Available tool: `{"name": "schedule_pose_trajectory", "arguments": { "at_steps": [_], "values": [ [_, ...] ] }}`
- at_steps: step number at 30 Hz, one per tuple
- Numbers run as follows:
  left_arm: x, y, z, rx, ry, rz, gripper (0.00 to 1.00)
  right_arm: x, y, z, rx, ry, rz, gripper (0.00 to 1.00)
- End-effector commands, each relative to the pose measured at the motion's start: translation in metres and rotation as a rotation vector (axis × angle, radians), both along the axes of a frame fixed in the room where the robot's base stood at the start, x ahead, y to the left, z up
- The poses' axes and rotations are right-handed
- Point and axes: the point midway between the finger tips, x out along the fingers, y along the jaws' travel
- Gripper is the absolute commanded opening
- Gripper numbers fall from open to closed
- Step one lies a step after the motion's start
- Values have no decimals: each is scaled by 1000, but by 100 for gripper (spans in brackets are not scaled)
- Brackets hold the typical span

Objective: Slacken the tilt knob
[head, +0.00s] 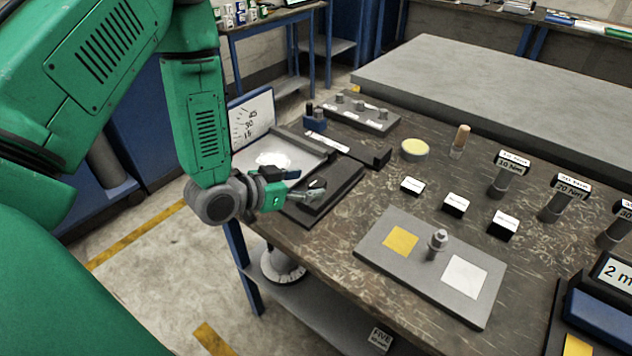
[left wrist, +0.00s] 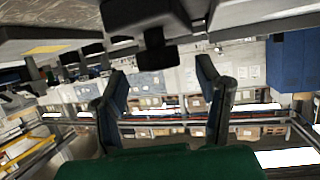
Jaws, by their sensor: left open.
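My left gripper (head: 308,183) is open at the near left edge of the workbench, low over a dark base (head: 338,192). In the left wrist view its two fingers (left wrist: 161,72) stand apart. A dark block with a short stem (left wrist: 155,52) shows between and beyond the fingertips; I cannot tell whether it is the tilt knob. In the head view a dark fixture with a long arm (head: 365,151) and a white angle scale (head: 250,119) marked 15, 30 and 45 stands beside the gripper. No knob is clearly visible there; the gripper may hide it. My right gripper is out of view.
A grey plate (head: 385,272) with yellow and white squares and a metal post (head: 436,245) lies nearer. Labelled torque posts (head: 505,180) stand at the right. A yellow-topped round dish (head: 414,148) and a small rack (head: 362,114) are behind. Floor is clear left of the bench.

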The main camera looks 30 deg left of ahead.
Motion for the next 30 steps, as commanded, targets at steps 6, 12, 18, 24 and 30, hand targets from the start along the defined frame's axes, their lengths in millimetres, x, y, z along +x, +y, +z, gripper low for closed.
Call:
{"name": "schedule_pose_trajectory", "arguments": {
  "at_steps": [6, 12, 18, 24, 30],
  "values": [
    [-42, 15, 17, -2, 5, 5, 59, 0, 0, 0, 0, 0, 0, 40],
    [-65, 23, 27, -1, 3, 3, 59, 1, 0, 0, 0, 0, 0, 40],
    [-73, 25, 29, -1, 5, 2, 59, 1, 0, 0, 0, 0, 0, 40],
    [-72, 24, 29, 0, 4, 2, 59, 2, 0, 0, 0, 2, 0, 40],
    [-59, 21, 25, 60, 57, -44, 59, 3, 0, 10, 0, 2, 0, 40]
  ]
}}
